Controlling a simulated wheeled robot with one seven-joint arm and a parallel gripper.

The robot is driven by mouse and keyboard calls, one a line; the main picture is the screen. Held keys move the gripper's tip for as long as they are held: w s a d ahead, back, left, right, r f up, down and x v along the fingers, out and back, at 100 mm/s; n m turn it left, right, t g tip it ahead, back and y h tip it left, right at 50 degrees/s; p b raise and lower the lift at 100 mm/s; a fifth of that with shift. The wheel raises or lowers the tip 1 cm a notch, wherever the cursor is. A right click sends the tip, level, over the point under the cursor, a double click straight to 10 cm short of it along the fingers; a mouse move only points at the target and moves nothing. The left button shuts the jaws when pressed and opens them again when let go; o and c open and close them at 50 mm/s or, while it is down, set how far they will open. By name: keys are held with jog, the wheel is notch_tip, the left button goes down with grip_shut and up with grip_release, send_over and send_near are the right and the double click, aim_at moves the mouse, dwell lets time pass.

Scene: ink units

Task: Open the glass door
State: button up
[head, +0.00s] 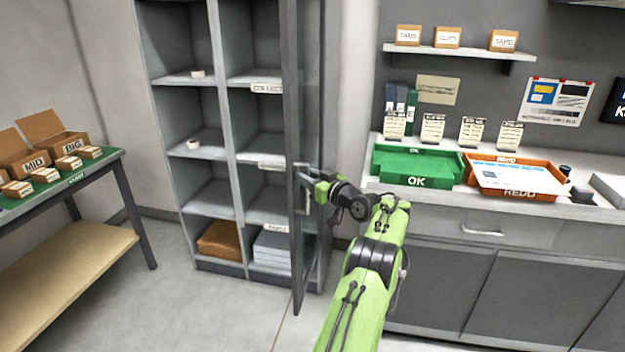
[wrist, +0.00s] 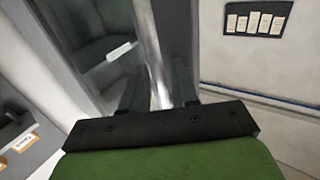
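The glass door (head: 294,120) is a tall, narrow dark-framed panel on the right side of the grey shelf cabinet (head: 228,150). It stands swung out from the cabinet, seen nearly edge-on, and the shelves to its left are uncovered. My gripper (head: 303,178) is at the door's right face, about mid-height, by a pale upright handle (head: 303,200). In the wrist view my gripper's two dark fingers (wrist: 159,88) stand apart, with a bright upright strip between them. Whether they touch the handle is hidden.
A green-topped table (head: 75,178) with cardboard boxes stands at the left. A grey counter (head: 500,205) with a green tray (head: 418,180) and an orange tray (head: 500,192) is at the right. The floor in front of the cabinet (head: 225,310) is clear.

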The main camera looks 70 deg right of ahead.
jog(key=v, duration=1.5)
jog(key=shift+s+b, duration=0.35)
jog(key=shift+b, duration=0.1)
jog(key=shift+a, duration=0.1)
